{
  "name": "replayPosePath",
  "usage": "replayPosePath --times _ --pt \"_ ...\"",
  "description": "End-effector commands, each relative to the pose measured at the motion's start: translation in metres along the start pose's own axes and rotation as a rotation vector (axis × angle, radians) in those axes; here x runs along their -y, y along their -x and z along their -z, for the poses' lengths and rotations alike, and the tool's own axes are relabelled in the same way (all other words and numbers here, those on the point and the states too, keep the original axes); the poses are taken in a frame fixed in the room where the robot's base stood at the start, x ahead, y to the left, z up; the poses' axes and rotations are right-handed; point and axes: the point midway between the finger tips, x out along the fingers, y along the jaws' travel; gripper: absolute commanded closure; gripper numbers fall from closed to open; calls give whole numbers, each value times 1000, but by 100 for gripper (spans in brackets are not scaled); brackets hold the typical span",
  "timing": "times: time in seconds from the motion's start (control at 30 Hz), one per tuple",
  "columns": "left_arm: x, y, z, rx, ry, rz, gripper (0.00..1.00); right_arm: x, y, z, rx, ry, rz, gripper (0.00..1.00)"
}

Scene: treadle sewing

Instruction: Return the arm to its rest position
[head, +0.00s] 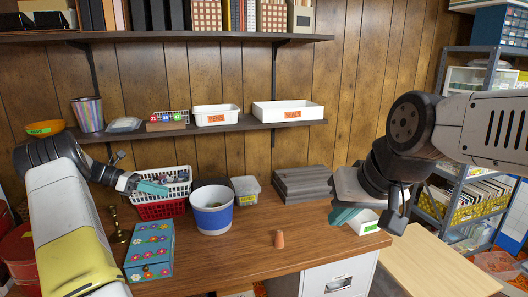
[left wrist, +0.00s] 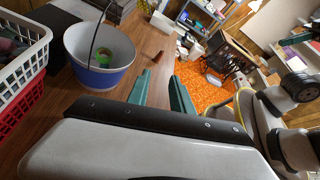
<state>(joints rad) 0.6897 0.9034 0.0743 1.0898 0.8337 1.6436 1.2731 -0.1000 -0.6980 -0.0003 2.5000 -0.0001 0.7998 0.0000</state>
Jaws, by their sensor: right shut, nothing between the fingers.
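My left arm comes in from the left, and its gripper (head: 153,188) is over the desk in front of the red and white baskets. In the left wrist view its teal fingers (left wrist: 161,92) stand apart with nothing between them. My right arm comes in from the right, bent, and its gripper (head: 343,214) points down over the right part of the desk. Its teal fingers are shut and empty, beside a small white box with a green label (head: 364,222). Part of the right gripper is hidden by its own wrist.
A blue and white bucket (head: 212,216), a flowered box (head: 150,250) and a small terracotta-coloured piece (head: 280,239) stand on the wooden desk (head: 250,258). Grey stacked slabs (head: 300,183) lie at the back. Shelves (head: 225,127) hang above. The front middle of the desk is clear.

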Motion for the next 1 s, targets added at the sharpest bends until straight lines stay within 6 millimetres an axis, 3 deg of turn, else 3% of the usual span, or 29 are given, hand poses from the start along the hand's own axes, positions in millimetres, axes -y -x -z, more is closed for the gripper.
replayPosePath --times 0.27,0.57,0.8,1.0 --pt "22 -12 -30 -93 -121 0 73 0 0 0 -2 0 0 100" --pt "77 -36 -80 -279 -395 16 73 0 0 0 -2 0 0 100" --pt "171 -59 -121 -528 -821 67 73 0 0 0 -2 0 0 100" --pt "254 -68 -127 -725 -1222 134 73 0 0 0 -2 0 0 100"
